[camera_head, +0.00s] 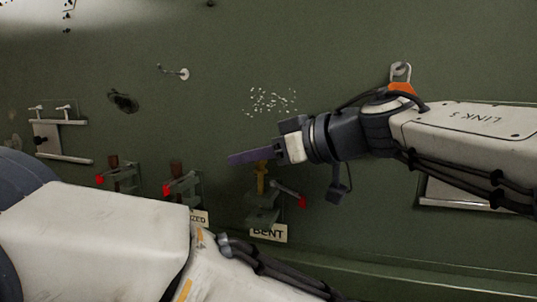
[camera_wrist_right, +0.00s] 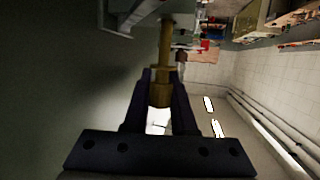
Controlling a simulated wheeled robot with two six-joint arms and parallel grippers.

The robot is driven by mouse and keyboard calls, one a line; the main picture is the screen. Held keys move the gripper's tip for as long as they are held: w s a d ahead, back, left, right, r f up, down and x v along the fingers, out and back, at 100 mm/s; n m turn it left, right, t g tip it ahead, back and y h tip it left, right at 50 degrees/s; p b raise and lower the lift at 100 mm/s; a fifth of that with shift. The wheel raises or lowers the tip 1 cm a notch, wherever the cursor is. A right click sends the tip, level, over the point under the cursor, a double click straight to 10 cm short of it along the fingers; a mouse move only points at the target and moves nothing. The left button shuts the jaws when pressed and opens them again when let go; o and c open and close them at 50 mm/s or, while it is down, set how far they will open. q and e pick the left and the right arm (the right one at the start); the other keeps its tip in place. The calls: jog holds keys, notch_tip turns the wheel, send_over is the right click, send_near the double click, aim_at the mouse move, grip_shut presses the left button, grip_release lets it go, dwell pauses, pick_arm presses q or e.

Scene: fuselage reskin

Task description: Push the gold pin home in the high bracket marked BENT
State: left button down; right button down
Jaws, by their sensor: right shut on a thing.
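The gold pin (camera_head: 261,180) stands upright in the bracket marked BENT (camera_head: 264,215) on the green wall, with much of its shank showing above the bracket. The BENT label (camera_head: 268,233) is under the bracket, partly covered by an arm of mine. My right gripper (camera_head: 245,157) comes in from the right at the pin's upper end. In the right wrist view its two dark fingers (camera_wrist_right: 161,78) are shut around the pin's thicker end, and the gold shank (camera_wrist_right: 166,42) runs on to the bracket (camera_wrist_right: 140,14). My left gripper is out of view.
A red-tipped lever (camera_head: 302,201) sticks out right of the BENT bracket. Two similar brackets with brown pins, a middle one (camera_head: 183,190) and a left one (camera_head: 120,178), stand to the left. My white arm link fills the lower left.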

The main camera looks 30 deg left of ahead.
aim_at(263, 174)
jog(key=shift+f+b, duration=0.9)
jog(key=shift+f, duration=0.85)
jog(key=c, duration=0.7)
grip_release()
jog(key=shift+o, duration=0.2)
jog(key=shift+d+r, duration=0.1)
jog(key=shift+d, duration=0.05)
jog(key=shift+w+d+r, duration=0.1)
jog(key=shift+d, duration=0.1)
jog(key=shift+p+v, duration=0.8)
jog(key=shift+v, duration=1.3)
